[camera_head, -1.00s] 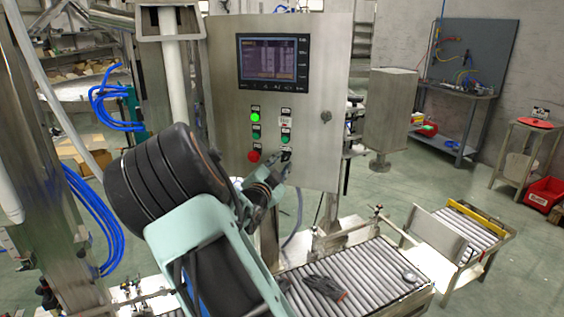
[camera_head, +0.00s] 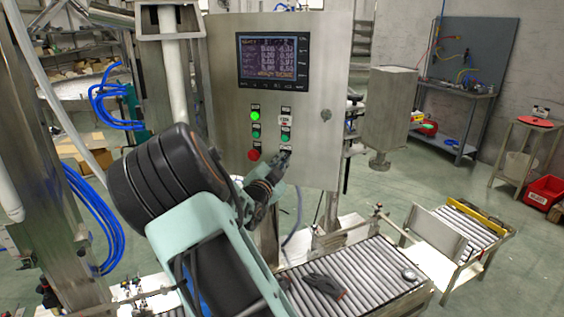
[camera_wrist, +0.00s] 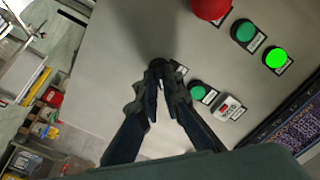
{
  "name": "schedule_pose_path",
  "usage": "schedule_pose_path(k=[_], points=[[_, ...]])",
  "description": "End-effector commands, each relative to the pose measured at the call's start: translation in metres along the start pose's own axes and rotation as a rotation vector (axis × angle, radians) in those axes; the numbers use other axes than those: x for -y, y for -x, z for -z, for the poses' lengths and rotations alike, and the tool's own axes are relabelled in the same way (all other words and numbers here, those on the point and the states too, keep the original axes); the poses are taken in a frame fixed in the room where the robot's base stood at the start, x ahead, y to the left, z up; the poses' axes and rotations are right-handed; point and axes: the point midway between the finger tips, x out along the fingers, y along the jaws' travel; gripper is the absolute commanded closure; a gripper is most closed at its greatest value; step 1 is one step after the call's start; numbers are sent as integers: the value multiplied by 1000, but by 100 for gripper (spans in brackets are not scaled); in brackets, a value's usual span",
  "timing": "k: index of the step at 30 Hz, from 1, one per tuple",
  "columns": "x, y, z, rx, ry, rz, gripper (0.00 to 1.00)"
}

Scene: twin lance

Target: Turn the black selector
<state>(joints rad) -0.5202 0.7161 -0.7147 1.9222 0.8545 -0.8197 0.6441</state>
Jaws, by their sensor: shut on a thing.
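The black selector (camera_head: 287,152) is at the bottom of the right column of controls on the steel cabinet front (camera_head: 320,60). My gripper (camera_head: 281,160) reaches up to it from the lower left, and its fingers cover most of the selector. In the wrist view my gripper (camera_wrist: 162,70) points at the panel with its two dark fingertips close together, shut on the selector. Only a small dark part of the selector (camera_wrist: 181,70) shows beside the fingertips, so its turn angle cannot be told.
A green button (camera_head: 285,136) sits just above the selector. A red button (camera_head: 254,155), another green button (camera_head: 256,134) and a lit green lamp (camera_head: 255,116) form the left column. The screen (camera_head: 273,60) is above. A roller conveyor (camera_head: 365,280) runs below the cabinet.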

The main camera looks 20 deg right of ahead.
Motion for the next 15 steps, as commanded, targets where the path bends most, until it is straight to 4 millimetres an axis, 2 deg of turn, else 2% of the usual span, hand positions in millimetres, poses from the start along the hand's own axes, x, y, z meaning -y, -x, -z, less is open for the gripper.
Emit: schedule_pose_path(k=[8,15], points=[[0,0,0,0,128,0,100],[2,0,0,0,337,0,100]])
